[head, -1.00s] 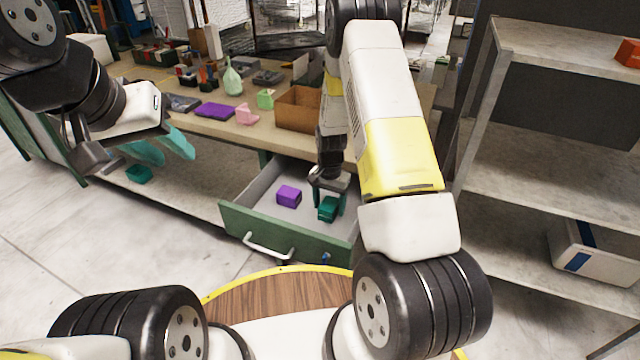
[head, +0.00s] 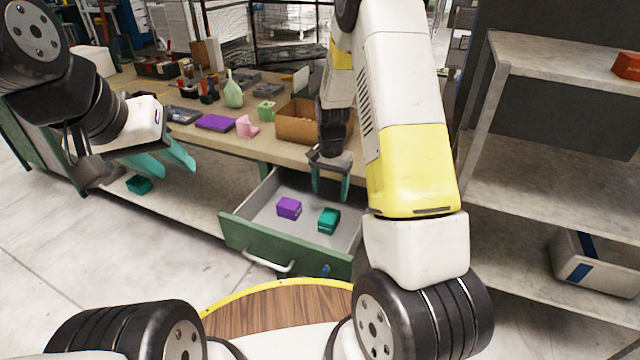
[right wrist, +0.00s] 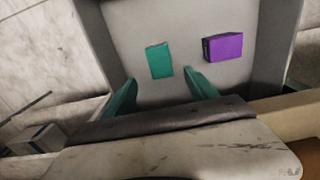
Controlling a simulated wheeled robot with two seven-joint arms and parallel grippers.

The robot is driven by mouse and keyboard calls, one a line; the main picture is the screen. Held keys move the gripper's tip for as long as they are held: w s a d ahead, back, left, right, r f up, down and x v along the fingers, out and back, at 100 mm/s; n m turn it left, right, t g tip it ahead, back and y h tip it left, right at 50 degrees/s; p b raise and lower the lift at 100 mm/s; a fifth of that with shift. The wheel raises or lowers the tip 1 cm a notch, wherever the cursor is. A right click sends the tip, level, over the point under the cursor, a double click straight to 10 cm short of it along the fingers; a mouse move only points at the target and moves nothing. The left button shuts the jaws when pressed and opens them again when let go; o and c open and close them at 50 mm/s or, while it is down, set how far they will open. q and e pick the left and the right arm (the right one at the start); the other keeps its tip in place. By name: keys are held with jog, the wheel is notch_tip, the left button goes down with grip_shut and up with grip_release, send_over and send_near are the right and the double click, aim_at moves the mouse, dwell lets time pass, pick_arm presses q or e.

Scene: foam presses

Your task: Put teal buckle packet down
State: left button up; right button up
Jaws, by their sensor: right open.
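The teal buckle packet (head: 328,221) lies on the floor of the open drawer (head: 262,236), toward its right side. It also shows in the right wrist view (right wrist: 159,61), beyond and between my fingertips. My right gripper (head: 331,197) is open and empty, above and behind the packet and apart from it. Its teal fingers (right wrist: 162,88) show on either side in the right wrist view. My left gripper (head: 175,166) is at the left with its teal fingers apart, well away from the drawer, and holds nothing visible.
A purple packet (head: 289,208) lies in the drawer left of the teal one. Another teal box (head: 139,185) sits on the low shelf under the bench. A cardboard box (head: 296,125) stands on the bench above the drawer. Grey shelving (head: 540,180) stands at the right.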

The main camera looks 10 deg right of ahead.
jog(key=s+a+r+n+t+y, duration=0.15)
jog(key=s+r, duration=0.25)
jog(key=r, duration=0.6)
jog(key=s+r+n+t, duration=0.15)
jog(key=s+r, duration=0.25)
jog(key=r, duration=0.6)
jog(key=s+r+n+t, duration=0.1)
jog(key=s+r, duration=0.3)
jog(key=s, duration=0.4)
jog(key=s+r+n+t, duration=0.2)
jog(key=s+r, duration=0.3)
jog(key=s, duration=0.3)
jog(key=shift+s+a+r+n+y, duration=0.3)
jog(key=shift+s+a+n+y, duration=0.1)
jog(key=shift+n, duration=0.3)
pick_arm(q)
jog(key=shift+c, duration=0.5)
